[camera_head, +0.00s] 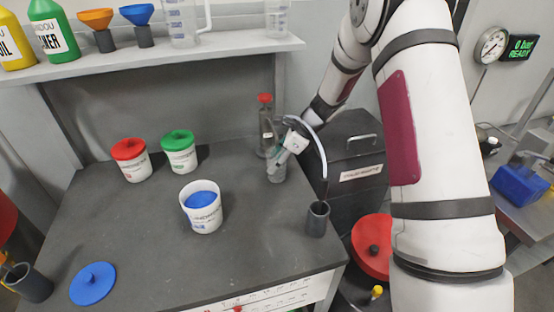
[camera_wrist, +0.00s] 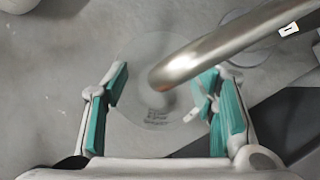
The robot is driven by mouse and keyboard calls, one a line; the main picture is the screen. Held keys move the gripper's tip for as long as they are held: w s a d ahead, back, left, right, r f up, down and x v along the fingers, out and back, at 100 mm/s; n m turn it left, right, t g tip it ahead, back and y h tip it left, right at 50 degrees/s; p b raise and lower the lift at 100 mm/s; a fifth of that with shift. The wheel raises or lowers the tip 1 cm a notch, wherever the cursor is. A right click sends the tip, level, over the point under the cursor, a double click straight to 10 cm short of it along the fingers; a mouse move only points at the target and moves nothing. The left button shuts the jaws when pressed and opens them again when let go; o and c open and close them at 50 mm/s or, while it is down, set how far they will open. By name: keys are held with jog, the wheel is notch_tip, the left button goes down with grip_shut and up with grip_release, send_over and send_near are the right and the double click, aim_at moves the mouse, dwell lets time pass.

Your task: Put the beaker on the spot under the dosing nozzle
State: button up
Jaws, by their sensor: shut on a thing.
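A clear beaker (camera_head: 277,175) stands upright at the back right of the dark bench, below my gripper (camera_head: 275,158). The wrist view shows the beaker (camera_wrist: 140,103) from above, with small dark print on its side, between the two teal pads of my gripper (camera_wrist: 163,88). My gripper is shut on it. A bent metal pipe, seemingly the dosing nozzle (camera_wrist: 215,50), crosses above the beaker from the upper right, its end over the beaker. A pale round mark (camera_wrist: 240,18) shows partly behind the pipe. I cannot tell whether the beaker's base touches the surface.
Red-lidded (camera_head: 129,158), green-lidded (camera_head: 179,151) and blue-topped (camera_head: 202,207) tubs stand on the bench. A blue disc (camera_head: 93,284) lies front left. A dark cup (camera_head: 317,220) stands near the right edge. A red-capped column (camera_head: 265,125) is behind the beaker.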

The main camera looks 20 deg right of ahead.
jog(key=o, duration=1.1)
jog(key=v, duration=1.1)
jog(key=s+a+r+n+h, duration=0.1)
jog(key=s+a+r+n, duration=0.2)
jog(key=s+r+n, duration=0.35)
jog(key=shift+s+a+r+n+t+h, duration=0.3)
jog(key=shift+s+r+n+h, duration=0.85)
jog(key=shift+s+n, duration=2.6)
jog(key=shift+s+a+r+n+t+h, duration=0.4)
jog(key=shift+s+r+n, duration=1.5)
jog(key=shift+s, duration=3.55)
jog(key=shift+s+a+r+n+t+h, duration=0.2)
jog(key=shift+s+r+n+h, duration=0.95)
jog(key=shift+s+n, duration=2.65)
